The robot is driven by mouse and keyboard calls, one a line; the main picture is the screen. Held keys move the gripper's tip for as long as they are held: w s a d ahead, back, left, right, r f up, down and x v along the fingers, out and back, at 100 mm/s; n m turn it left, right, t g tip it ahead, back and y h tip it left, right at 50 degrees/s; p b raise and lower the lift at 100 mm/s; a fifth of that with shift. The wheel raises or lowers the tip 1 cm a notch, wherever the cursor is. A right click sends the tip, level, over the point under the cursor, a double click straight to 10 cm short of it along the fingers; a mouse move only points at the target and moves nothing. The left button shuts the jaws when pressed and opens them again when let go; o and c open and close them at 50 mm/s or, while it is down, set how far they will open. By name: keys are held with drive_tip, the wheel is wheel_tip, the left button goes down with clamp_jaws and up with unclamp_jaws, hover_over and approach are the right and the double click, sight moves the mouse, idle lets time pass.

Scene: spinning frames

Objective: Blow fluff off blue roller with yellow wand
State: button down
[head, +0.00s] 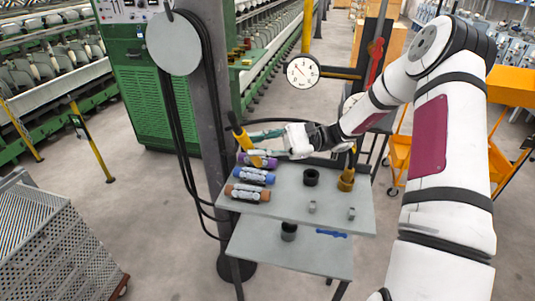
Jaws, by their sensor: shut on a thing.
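My gripper (250,142) is shut on the yellow wand (240,132), above the back left of the small grey table (285,195). The wand is tilted, with its dark end up and its lower end by the purple roller (272,161). I cannot tell whether it touches that roller. The blue roller (262,178) lies just in front of the purple one, nearer to me, with pale grey fluff along its middle. A brown roller (240,191) lies in front of it. The purple and brown rollers also show pale patches.
A dark post (207,95) with hanging black cables stands at the table's left. A black cup (311,177), a brass fitting (346,180) and small grey pieces (312,207) occupy the table's right. A round gauge (302,73) stands behind. A perforated metal bin (60,250) is at lower left.

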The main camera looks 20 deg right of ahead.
drive_tip(key=shift+w+d+f+b, duration=1.5)
drive_tip(key=shift+w+f, duration=0.7)
drive_tip(key=shift+f, duration=1.65)
drive_tip(key=shift+w+a+b, duration=0.75)
drive_tip(key=shift+w+a, duration=2.2)
drive_tip(key=shift+a, duration=1.1)
drive_tip(key=s+a+r+p, duration=0.3)
drive_tip(key=s+r+p, duration=0.1)
drive_tip(key=r, duration=0.3)
drive_tip(key=shift+s+r, duration=0.2)
drive_tip(key=shift+r, duration=0.15)
drive_tip(key=shift+a, duration=0.1)
